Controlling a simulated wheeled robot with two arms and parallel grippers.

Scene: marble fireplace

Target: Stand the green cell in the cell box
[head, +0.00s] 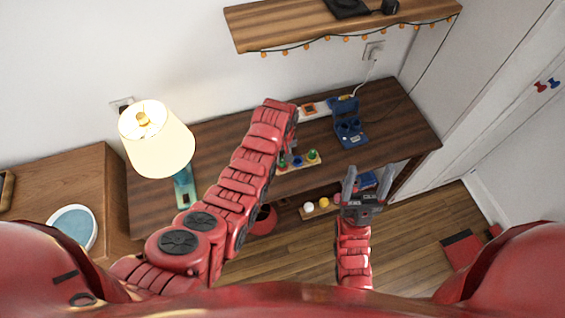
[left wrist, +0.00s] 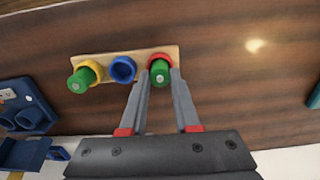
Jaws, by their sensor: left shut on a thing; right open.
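A wooden holder (left wrist: 122,66) on the dark table has a yellow, a blue and a red ring. A green cell (left wrist: 160,73) with a pale dot on top stands in the red ring, between the fingertips of my left gripper (left wrist: 161,78), which is shut on it. Another green cell (left wrist: 80,79) is at the yellow ring; the blue ring (left wrist: 123,69) looks empty. The blue cell box (head: 350,132) stands open on the table, right of the holder in the head view; its round wells (left wrist: 27,117) show in the left wrist view. My right gripper (head: 366,182) is open and empty before the table.
A lamp (head: 157,140) stands on the table's left. A white strip (head: 316,115) lies behind the holder. A wall shelf (head: 320,22) with string lights hangs above. Bare tabletop lies right of the cell box.

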